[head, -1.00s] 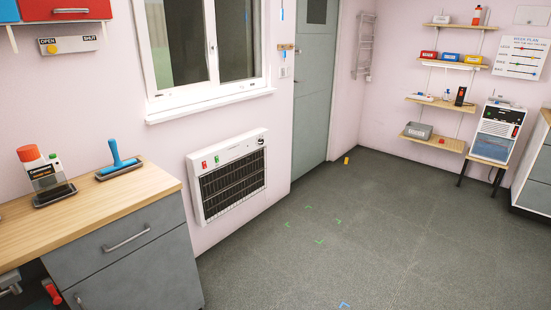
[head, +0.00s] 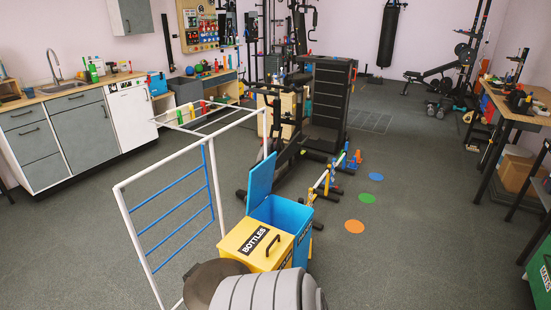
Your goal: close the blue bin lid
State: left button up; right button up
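The blue bin (head: 299,222) stands at the lower middle of the head view, just behind a yellow bin. Its blue lid (head: 261,181) stands up, raised at the left side of the bin, so the bin is open at the top. The yellow bin (head: 246,240) has a flat, shut lid with a black handle and the label "BOTTLES". It hides part of the blue bin's front. Neither of my grippers is in view.
A white rack with blue bars (head: 180,200) stands left of the bins. A grey ribbed object (head: 265,291) and a dark round one (head: 208,283) are in front. Gym equipment (head: 325,105) stands behind. Floor to the right is clear around the orange disc (head: 354,227).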

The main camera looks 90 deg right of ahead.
aim_at(261, 173)
jog(key=z, duration=0.65)
jog(key=i, duration=3.2)
jog(key=z, duration=3.1)
jog(key=i, duration=0.5)
jog(key=z, duration=0.6)
